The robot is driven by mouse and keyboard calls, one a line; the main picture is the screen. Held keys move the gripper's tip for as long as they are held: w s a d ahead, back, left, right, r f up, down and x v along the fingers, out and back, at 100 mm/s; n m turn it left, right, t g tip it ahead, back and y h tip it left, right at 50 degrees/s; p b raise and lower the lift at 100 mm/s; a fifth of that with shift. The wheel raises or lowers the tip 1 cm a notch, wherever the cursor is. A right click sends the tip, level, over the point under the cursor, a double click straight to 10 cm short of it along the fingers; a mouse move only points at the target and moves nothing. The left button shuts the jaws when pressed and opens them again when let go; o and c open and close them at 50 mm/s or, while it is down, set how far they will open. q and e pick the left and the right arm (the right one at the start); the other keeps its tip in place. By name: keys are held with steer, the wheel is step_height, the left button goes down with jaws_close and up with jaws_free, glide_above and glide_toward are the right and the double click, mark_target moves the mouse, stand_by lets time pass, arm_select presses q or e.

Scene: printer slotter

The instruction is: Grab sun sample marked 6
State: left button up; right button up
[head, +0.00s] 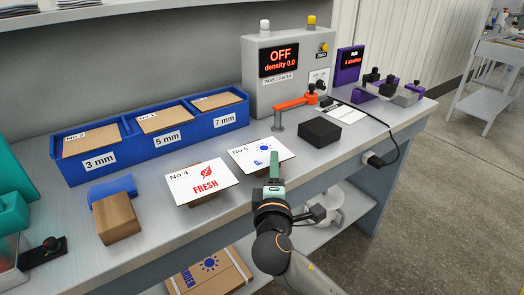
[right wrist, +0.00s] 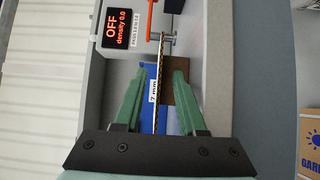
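A white sample card (head: 262,155) with a blue sun lies on a cardboard piece on the bench; its small number is too blurred to read surely. To its left lies a card marked No 4 FRESH (head: 200,182) with a red leaf. My right gripper (head: 275,162), with green fingers, is at the sun card's front right edge. In the right wrist view a thin corrugated board edge (right wrist: 158,88) runs between the two spread fingers (right wrist: 164,70), with gaps beside it. My left gripper is not in view.
A blue bin (head: 160,142) with 3, 5 and 7 mm compartments stands behind. A grey box reading OFF (head: 262,90) and a black block (head: 320,132) are to the right. A wooden block (head: 116,218) lies at left. A sun-marked carton (head: 205,275) is below.

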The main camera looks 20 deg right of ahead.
steer(key=shift+s, duration=0.1)
jaws_close()
stand_by(0.5)
